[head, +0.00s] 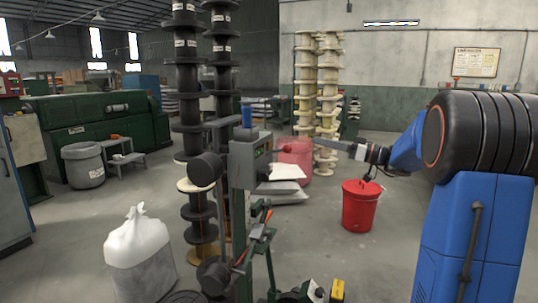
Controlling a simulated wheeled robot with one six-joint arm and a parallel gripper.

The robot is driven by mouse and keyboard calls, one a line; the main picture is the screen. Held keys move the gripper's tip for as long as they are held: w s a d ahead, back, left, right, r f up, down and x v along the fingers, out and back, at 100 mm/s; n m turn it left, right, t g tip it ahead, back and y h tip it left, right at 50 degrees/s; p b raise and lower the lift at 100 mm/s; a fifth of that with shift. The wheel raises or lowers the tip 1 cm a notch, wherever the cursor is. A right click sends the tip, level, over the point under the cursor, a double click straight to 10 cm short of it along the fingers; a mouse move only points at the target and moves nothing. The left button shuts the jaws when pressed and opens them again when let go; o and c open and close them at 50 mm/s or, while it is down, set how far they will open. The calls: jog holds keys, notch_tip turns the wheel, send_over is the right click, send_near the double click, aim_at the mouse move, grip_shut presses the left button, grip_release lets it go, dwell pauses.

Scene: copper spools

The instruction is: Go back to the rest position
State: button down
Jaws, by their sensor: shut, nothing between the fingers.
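My arm comes in from the right, with a blue upright link and a large black joint. Its blue and black wrist points left, and my gripper (338,146) is at its end as a slim grey shape. It is shut and no object shows in it. I cannot tell how far apart the gripper and the post are.
A red lidded bin (361,208) stands on the floor below the wrist. A white sack (138,250) is at front left. Black spool stacks (190,90) and cream spool stacks (328,85) stand behind. A pink-red drum (295,172) is in the middle. Floor left of the post is partly open.

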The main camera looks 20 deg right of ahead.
jog(key=s+a+f+m+g+h, duration=0.2)
jog(key=s+a+f+g+h, duration=0.15)
jog(key=s+a+f, duration=0.5)
jog(key=s+a+f+m+g+h, duration=0.2)
jog(key=s+a+f+g, duration=0.3)
jog(key=s+a, duration=0.65)
jog(key=s+d+f+m+h, duration=0.1)
jog(key=s+d+f+h, duration=0.1)
jog(key=s, duration=0.5)
jog(key=s+d+f+m+h, duration=0.2)
jog(key=s+f+h, duration=0.2)
jog(key=s+f, duration=0.2)
jog(key=s+d+f+m+h, duration=0.1)
jog(key=s+d+f+h, duration=0.2)
jog(key=s, duration=0.5)
jog(key=shift+f+t+h, duration=0.35)
jog(key=shift+f+t, duration=0.1)
jog(key=shift+f, duration=0.45)
jog(key=shift+s+a, duration=0.1)
